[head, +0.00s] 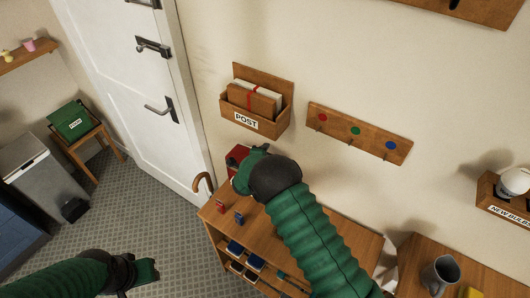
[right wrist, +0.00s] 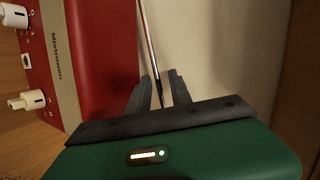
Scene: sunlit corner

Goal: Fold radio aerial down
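The red radio (head: 236,158) stands at the back left of the wooden table, mostly hidden by my right arm in the head view. In the right wrist view the radio (right wrist: 98,55) fills the left side, with a pale strip and white knobs. Its thin metal aerial (right wrist: 150,48) runs from the top edge down between the two dark fingers of my right gripper (right wrist: 160,80). The fingers stand apart with gaps beside the aerial. The aerial's ends are not visible. My left gripper (head: 150,272) is low at the left over the floor, away from the radio; its finger gap is unclear.
A wooden post holder (head: 278,122) with letters and a peg rail (head: 375,140) hang on the wall behind. A cane handle (head: 203,182) stands at the table's left edge. Small red and blue items (head: 239,217) stand on the table. A grey mug (head: 440,274) is at right.

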